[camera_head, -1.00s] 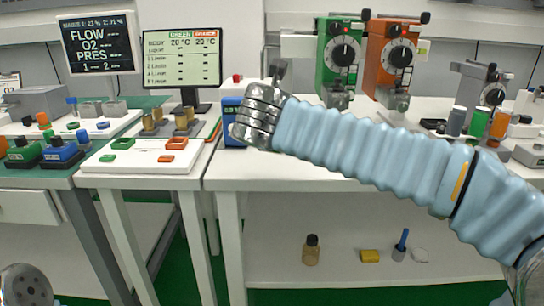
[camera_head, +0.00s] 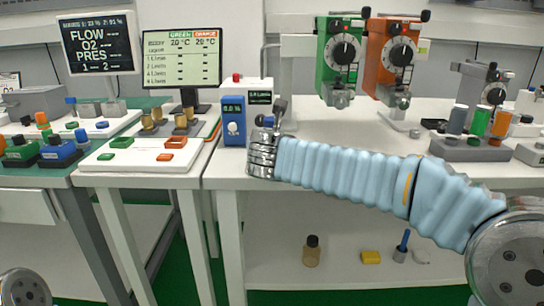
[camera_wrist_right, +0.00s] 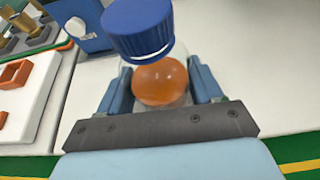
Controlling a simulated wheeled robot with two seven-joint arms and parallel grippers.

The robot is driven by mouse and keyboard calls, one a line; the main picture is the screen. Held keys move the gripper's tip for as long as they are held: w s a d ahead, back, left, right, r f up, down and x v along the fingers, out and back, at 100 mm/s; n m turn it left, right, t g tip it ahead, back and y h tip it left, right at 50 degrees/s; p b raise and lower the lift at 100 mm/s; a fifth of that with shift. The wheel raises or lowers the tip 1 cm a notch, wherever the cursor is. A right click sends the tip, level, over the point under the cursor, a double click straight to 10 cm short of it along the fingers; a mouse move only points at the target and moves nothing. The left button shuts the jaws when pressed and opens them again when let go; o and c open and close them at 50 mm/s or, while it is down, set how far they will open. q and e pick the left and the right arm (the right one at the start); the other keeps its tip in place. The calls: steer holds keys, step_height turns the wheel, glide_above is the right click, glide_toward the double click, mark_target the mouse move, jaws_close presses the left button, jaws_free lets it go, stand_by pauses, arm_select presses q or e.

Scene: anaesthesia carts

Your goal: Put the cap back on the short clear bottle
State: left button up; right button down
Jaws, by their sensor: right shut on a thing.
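My right gripper (camera_wrist_right: 152,92) is shut around a clear bottle (camera_wrist_right: 205,80) with orange contents. One blue finger shows on each side of the bottle. A blue cap (camera_wrist_right: 138,25) shows over the upper left of the bottle in the right wrist view and hides its mouth. I cannot tell whether the cap is seated or only in line with the neck. In the head view my right gripper (camera_head: 277,110) is small and dark, in front of the blue and white device, and the bottle cannot be made out. My left gripper is not in view.
A blue and white device (camera_head: 233,125) stands just left of my right gripper. A white board with green and orange frames (camera_head: 145,158) lies further left. Green (camera_head: 338,60) and orange (camera_head: 392,62) vaporizers stand behind.

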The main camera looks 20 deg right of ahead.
steer(key=shift+f, duration=0.35)
steer(key=shift+f, duration=0.1)
steer(key=shift+c, duration=0.8)
jaws_free()
steer(key=shift+r, duration=0.2)
steer(key=v, duration=1.2)
steer(key=shift+f, duration=0.15)
